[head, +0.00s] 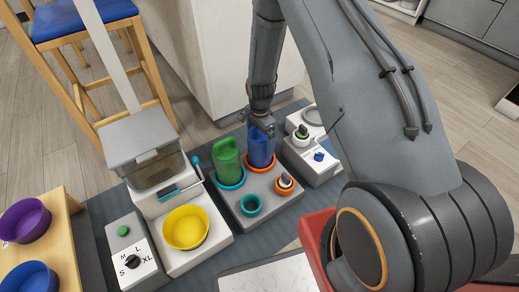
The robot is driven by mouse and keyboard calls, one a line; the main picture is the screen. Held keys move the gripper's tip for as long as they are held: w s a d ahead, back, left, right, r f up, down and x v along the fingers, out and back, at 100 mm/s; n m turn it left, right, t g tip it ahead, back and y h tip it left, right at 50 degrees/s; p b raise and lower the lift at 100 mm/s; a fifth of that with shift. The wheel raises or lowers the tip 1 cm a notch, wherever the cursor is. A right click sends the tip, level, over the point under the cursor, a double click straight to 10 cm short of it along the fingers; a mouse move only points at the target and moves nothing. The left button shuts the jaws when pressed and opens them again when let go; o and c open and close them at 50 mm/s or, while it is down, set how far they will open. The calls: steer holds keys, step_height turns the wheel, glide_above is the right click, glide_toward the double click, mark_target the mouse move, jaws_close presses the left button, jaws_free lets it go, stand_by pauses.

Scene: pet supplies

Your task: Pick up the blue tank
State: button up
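The blue tank (261,152) stands upright in an orange ring on a grey base unit, in the head view. My gripper (262,128) is right at the top of the blue tank, pointing down. The fingers are small and partly merge with the tank top, so I cannot tell whether they are closed on it. The tank's lower part sits within the orange ring.
A green tank (229,163) stands just left of the blue tank. A feeder with a yellow bowl (186,227) is further left. A white unit (313,158) with a blue knob stands close on the right. A white counter (219,50) rises behind.

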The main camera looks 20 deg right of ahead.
steer(key=shift+r, duration=0.1)
steer(key=c, duration=1.3)
